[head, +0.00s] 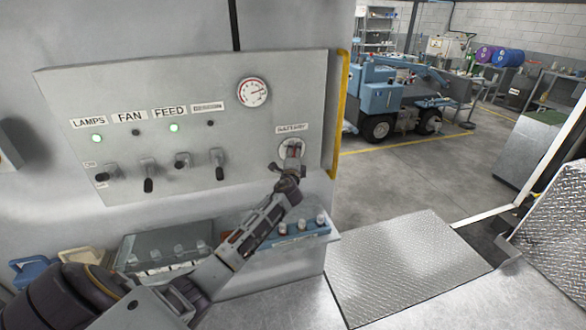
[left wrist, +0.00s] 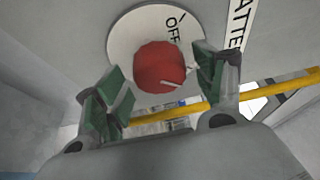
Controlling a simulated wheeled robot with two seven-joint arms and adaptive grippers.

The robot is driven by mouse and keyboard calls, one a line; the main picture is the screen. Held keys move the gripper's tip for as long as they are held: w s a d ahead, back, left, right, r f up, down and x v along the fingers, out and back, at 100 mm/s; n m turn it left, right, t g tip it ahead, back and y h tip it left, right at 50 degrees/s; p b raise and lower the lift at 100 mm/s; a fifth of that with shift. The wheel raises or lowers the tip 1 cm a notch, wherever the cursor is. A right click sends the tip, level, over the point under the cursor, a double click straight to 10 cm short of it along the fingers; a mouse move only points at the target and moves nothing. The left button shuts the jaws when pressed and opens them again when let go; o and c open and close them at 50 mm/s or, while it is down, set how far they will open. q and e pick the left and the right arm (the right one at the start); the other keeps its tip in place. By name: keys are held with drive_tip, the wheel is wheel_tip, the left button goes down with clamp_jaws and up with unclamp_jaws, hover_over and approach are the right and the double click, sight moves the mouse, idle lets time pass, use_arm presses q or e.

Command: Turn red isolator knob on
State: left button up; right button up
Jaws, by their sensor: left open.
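The red isolator knob (left wrist: 160,68) sits on a round white plate (left wrist: 128,32) marked OFF in the left wrist view. In the head view the plate (head: 286,146) is under the BATTERY label (head: 291,129) at the right of the grey panel, and the knob is mostly hidden by my gripper. My left gripper (head: 292,156) is at the knob. In the left wrist view my left gripper (left wrist: 160,84) is open, with one green-padded finger on each side of the knob. The right finger looks close to the knob; I cannot tell whether it touches. My right gripper is not in view.
The panel (head: 190,95) also holds several black-handled switches, lit green lamps by LAMPS and FEED, and a gauge (head: 252,92). A yellow rail (head: 340,115) runs down its right edge. A shelf with a blue tray (head: 300,232) lies below.

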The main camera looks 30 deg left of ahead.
use_arm(q)
drive_tip(key=v, duration=1.1)
drive_tip(key=shift+s, duration=0.25)
drive_tip(key=shift+d, duration=0.15)
idle(0.5)
